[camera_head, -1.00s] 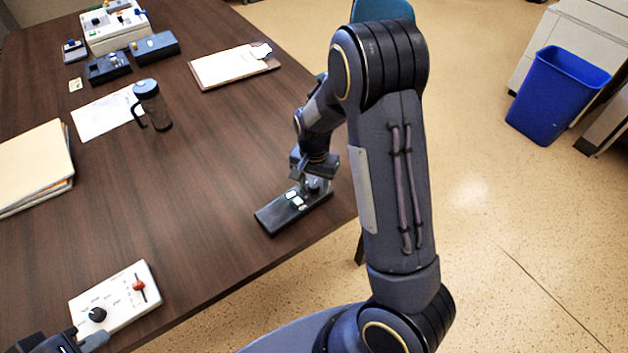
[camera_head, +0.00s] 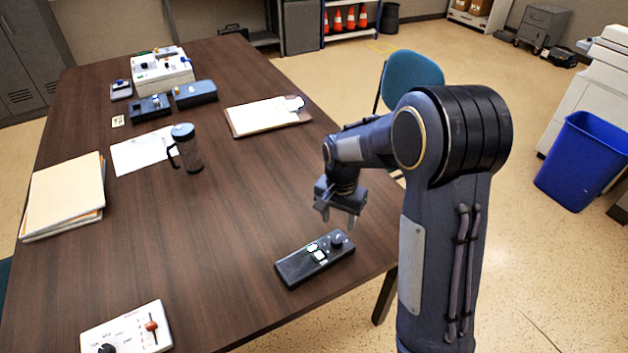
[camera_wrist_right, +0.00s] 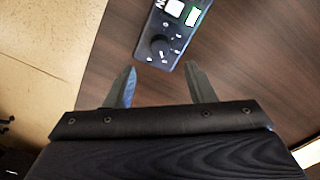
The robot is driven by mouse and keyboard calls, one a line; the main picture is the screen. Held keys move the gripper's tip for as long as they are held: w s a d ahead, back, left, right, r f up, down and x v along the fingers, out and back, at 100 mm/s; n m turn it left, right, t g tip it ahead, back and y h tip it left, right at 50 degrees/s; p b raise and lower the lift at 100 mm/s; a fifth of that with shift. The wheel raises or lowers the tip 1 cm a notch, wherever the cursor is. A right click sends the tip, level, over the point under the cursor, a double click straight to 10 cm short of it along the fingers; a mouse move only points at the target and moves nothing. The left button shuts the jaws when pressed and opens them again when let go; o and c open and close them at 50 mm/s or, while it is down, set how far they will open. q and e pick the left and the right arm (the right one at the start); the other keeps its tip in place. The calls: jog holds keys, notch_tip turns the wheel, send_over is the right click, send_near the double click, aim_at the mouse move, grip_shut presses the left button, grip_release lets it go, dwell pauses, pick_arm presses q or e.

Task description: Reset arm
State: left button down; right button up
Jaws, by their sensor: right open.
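My right gripper (camera_head: 338,215) is open and empty, raised above the right part of the dark wooden table (camera_head: 230,230). Below it and a little nearer lies a black control box (camera_head: 298,266) with a round knob and light buttons. In the right wrist view the two fingers (camera_wrist_right: 158,88) are spread apart, and the black box (camera_wrist_right: 165,42) lies beyond their tips, touching neither. My left gripper is not in the head view now.
A white control panel (camera_head: 128,332) is at the table's near left. Folders (camera_head: 65,195), a bottle (camera_head: 187,150), a clipboard (camera_head: 268,116) and several device boxes (camera_head: 160,72) are farther back. A blue chair (camera_head: 412,75) and a blue bin (camera_head: 583,165) stand right of the table.

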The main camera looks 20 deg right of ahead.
jog(key=shift+s+r, duration=0.1)
jog(key=s+a+r+n+t+y, duration=0.1)
jog(key=s+a+r+n+t, duration=0.1)
jog(key=s+r, duration=0.2)
jog(key=s+a+r+n+t+y, duration=0.1)
jog(key=s+a+r+n, duration=0.1)
jog(key=s, duration=0.8)
jog(key=s+a+r+n+t+y, duration=0.1)
jog(key=s+a+r+n+t, duration=0.1)
jog(key=s, duration=0.6)
notch_tip(320, 180, up, 4)
jog(key=shift+a+f+n+t+y, duration=0.15)
jog(key=shift+a+n+t+y, duration=0.25)
jog(key=shift+n, duration=0.8)
